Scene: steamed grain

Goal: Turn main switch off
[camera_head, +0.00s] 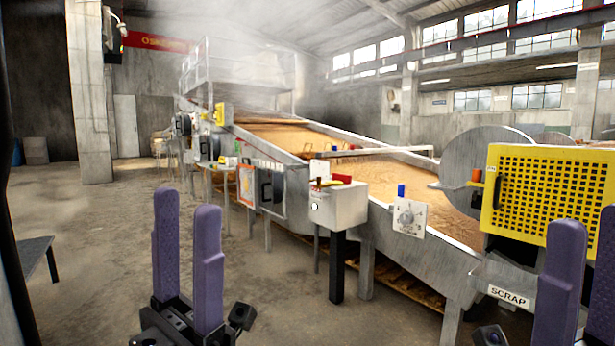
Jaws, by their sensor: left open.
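A rotary knob on a pale plate (408,218) is fixed to the near side of the conveyor. A blue part (401,190) stands above it. Left of it, a light grey box (337,206) on a dark post carries red and yellow parts on top. I cannot tell which of these is the main switch, or its setting. My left gripper (187,200), with purple fingers, is open and empty at the lower left, well apart from the machine. My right gripper (588,203) is at the lower right edge, partly cut off, its two fingers apart, in front of the machine.
A long conveyor of brown grain (340,150) runs back to the left under steam. A yellow mesh guard (546,190) and a "SCRAP" label (508,297) are at the right. A concrete pillar (90,95) stands at the left. The floor (110,215) in front is mostly clear.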

